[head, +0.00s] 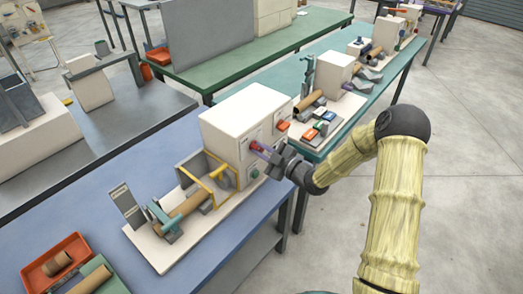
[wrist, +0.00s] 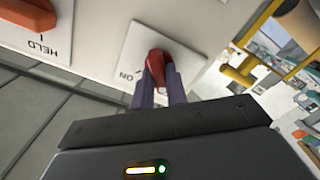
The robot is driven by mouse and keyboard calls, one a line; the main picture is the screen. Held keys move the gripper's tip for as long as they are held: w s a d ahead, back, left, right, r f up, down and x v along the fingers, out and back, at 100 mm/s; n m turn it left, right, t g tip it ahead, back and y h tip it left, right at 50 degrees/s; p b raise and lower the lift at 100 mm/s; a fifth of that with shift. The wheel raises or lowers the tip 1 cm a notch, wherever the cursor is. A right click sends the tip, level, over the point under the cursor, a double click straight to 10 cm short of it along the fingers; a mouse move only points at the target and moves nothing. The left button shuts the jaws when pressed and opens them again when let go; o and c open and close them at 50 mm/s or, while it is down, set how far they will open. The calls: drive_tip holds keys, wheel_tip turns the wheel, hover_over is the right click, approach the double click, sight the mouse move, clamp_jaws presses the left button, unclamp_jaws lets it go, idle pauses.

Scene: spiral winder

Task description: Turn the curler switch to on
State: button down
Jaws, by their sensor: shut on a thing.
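The curler switch is a red knob (wrist: 157,62) on a white plate (wrist: 190,62), with "ON" printed upside down to the knob's left in the wrist view. My gripper (wrist: 159,78) has its two purple fingers on either side of the knob, shut on it. In the head view my gripper (head: 261,150) reaches the front face of the white machine box (head: 235,112) from the right. The knob shows there as a small red spot (head: 255,145), partly hidden by the fingers. The knob's exact pointing direction is hard to tell.
Another plate marked "HELD" (wrist: 45,48) with an orange knob (wrist: 28,14) is close by. A yellow frame (head: 228,172) and a brown tube (head: 188,204) stand beside the box on the blue table (head: 75,205). Open floor (head: 460,190) lies at the right.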

drive_tip(key=shift+m, duration=0.5)
drive_tip(key=m+b, duration=0.1)
drive_tip(key=m, duration=0.1)
drive_tip(key=shift+d+m, duration=0.1)
drive_tip(key=shift+m, duration=0.2)
drive_tip(key=m, duration=0.4)
drive_tip(key=shift+w+r+m, duration=0.1)
drive_tip(key=shift+m, duration=0.2)
drive_tip(key=m, duration=0.7)
drive_tip(key=shift+w+d+m+p, duration=0.15)
drive_tip(key=shift+m+p, duration=0.25)
drive_tip(key=c, duration=1.4)
unclamp_jaws()
